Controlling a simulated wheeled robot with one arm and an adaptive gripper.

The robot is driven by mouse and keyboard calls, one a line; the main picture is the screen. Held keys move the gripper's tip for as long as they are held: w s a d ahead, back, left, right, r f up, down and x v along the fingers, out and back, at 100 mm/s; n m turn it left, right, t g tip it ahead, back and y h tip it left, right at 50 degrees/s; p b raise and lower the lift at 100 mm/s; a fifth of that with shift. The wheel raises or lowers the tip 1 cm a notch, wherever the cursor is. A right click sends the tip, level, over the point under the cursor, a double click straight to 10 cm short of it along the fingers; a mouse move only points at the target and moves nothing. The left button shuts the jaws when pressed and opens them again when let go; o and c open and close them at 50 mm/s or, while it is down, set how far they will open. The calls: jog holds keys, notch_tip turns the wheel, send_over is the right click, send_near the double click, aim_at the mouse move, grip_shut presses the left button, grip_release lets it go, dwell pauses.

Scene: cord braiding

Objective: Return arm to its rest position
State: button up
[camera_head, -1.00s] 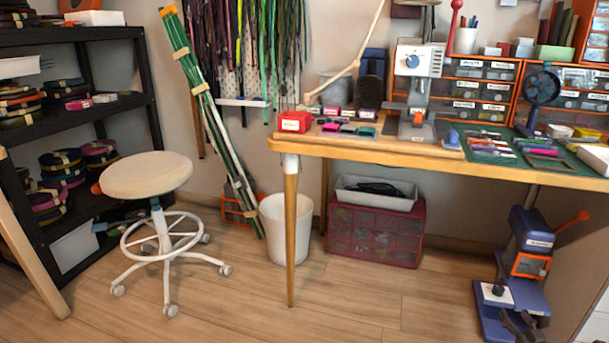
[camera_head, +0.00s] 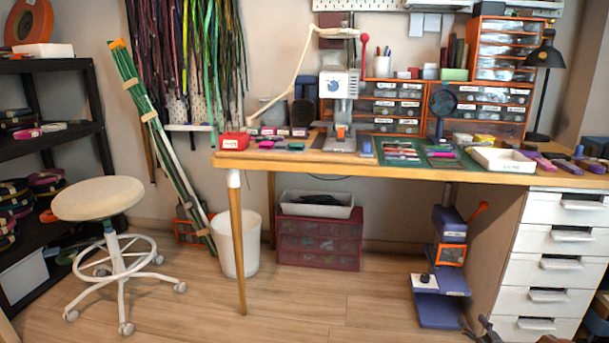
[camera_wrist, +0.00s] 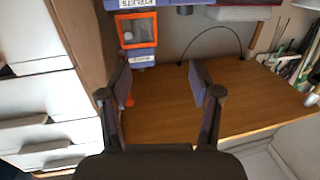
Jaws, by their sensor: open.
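My gripper (camera_wrist: 160,75) is in the wrist view with its two dark fingers spread apart and nothing between them. Beyond the fingers is a bare brown wooden surface. A blue device with an orange-framed window (camera_wrist: 138,30) is just past the left finger. In the head view, dark finger-like parts, probably my gripper (camera_head: 484,328), show at the bottom edge, low and in front of the white drawers. The rest of my arm is mostly out of view.
The workbench (camera_head: 480,174) carries trays, tools and drawer units. Below it stand a blue press (camera_head: 440,312), a red drawer box (camera_head: 318,243) and a white bin (camera_head: 236,246). White drawers (camera_head: 553,238) are at right, a stool (camera_head: 98,198) at left. The floor in front is clear.

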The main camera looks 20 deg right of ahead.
jog(key=w+a+r+g+p, duration=0.25)
jog(key=w+r+p, duration=0.35)
jog(key=r, duration=0.5)
jog(key=w+a+r+g+p, duration=0.25)
jog(key=w+r+p, duration=0.3)
jog(key=r, duration=0.55)
jog(key=s+a+r+n+g+y+p, duration=0.15)
jog(key=a+r+g+p, duration=0.45)
jog(key=a+r+p, duration=1.45)
jog(key=s+a+r+g+y+p, duration=0.1)
jog(key=s+a+r, duration=0.4)
jog(key=a+r, duration=0.4)
jog(key=s+a+r+g+y+p, duration=0.1)
jog(key=s+a+r, duration=0.3)
jog(key=a+r, duration=0.5)
jog(key=s+a+r+n+g+y+p, duration=0.1)
jog(key=s+a+r+p, duration=0.4)
jog(key=s+a, duration=0.5)
jog(key=s+a+r+n+g+y+p, duration=0.1)
jog(key=s+a+r+g+p, duration=0.3)
jog(key=s+a, duration=0.5)
jog(key=s+r+y+p, duration=0.1)
jog(key=s+r+p, duration=0.1)
jog(key=s, duration=0.4)
jog(key=shift+s+a+r+n, duration=0.2)
jog(key=shift+a+r+n, duration=0.15)
jog(key=shift+r, duration=0.15)
